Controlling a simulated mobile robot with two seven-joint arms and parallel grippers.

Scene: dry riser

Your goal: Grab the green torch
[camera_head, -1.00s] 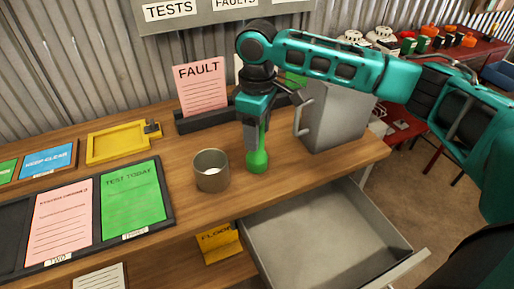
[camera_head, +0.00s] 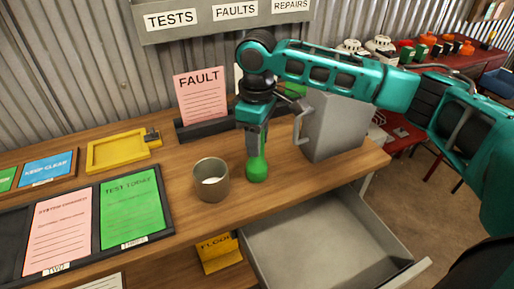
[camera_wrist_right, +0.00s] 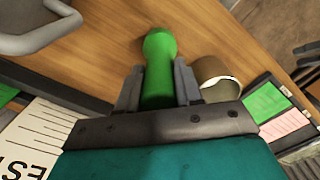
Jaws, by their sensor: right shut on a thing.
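The green torch (camera_head: 257,169) stands upright on the wooden bench, between a grey cup and a grey metal box. My right gripper (camera_head: 256,150) comes down on it from above and is shut on its upper part. In the right wrist view the torch (camera_wrist_right: 159,62) lies between the two fingers of my right gripper (camera_wrist_right: 158,85), with its wider end showing beyond the fingertips. The torch's top is hidden by the gripper. My left gripper is not in view.
The grey cup (camera_head: 211,180) stands close left of the torch. The grey metal box (camera_head: 335,125) with a handle is to the right. An open drawer (camera_head: 325,240) sticks out below the bench. A pink FAULT card (camera_head: 200,95) stands behind.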

